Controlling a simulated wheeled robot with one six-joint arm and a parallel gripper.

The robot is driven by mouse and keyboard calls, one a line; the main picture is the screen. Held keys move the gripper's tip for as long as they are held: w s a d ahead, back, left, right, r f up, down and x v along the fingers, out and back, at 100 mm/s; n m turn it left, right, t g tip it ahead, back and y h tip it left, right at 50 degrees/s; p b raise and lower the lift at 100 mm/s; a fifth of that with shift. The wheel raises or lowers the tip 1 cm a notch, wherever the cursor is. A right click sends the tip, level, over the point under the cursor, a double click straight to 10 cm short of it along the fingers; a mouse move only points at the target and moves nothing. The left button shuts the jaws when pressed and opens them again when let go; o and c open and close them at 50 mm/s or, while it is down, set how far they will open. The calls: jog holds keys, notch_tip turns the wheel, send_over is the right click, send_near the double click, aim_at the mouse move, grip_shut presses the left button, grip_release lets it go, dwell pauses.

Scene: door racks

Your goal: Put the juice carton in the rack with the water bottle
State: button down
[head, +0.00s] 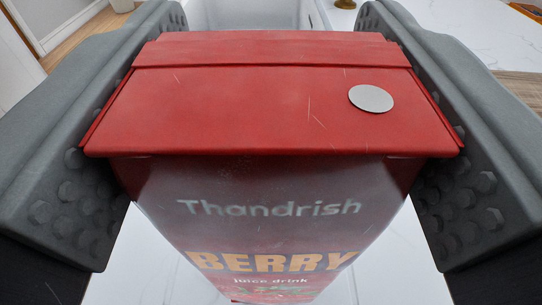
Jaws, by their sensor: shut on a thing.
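The juice carton (270,190) fills the middle of the head view. It is red, with a flat red top, a round grey cap disc and the words "Thandrish", "BERRY" and "juice drink" on its side. My gripper (270,120) is shut on it, with one grey padded finger on its left and one on its right. The carton's lower end runs out of the bottom of the picture, so I cannot tell whether it touches anything below. I cannot make out the water bottle. I cannot tell which rack is which.
White marble-like surface lies at the right, with a small brass-coloured object (345,4) at the top. Wooden floor shows at upper left.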

notch_tip(320, 180, down, 3)
jog(key=shift+r, duration=0.1)
jog(key=c, duration=0.6)
grip_release()
jog(key=shift+c, duration=0.2)
jog(key=shift+s, duration=0.5)
jog(key=s, duration=1.1)
